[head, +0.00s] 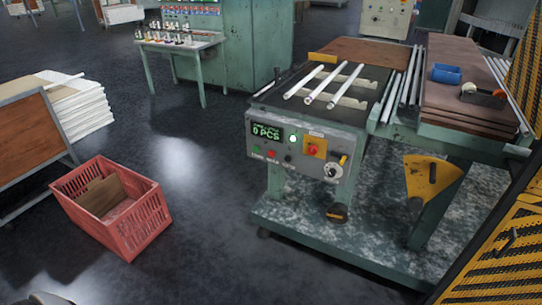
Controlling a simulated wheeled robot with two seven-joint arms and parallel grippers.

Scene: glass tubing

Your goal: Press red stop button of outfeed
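The outfeed's control panel (297,172) is on the front of a green machine right of centre. It has a lit display (265,131) reading "0 PCS". A small red button (271,154) sits below the display, beside a green button (256,149). A larger red button or knob (313,149) sits on a yellow-orange plate. The small labels are too blurred to read, so I cannot tell which red control is marked stop. Neither of my grippers is in view.
Several white glass tubes (332,85) lie across the machine's top. A green base plate (330,251) juts out below the panel. A red crate (108,205) stands on the floor at left. Yellow mesh guarding (495,240) borders the right. Open floor (215,220) lies left of the machine.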

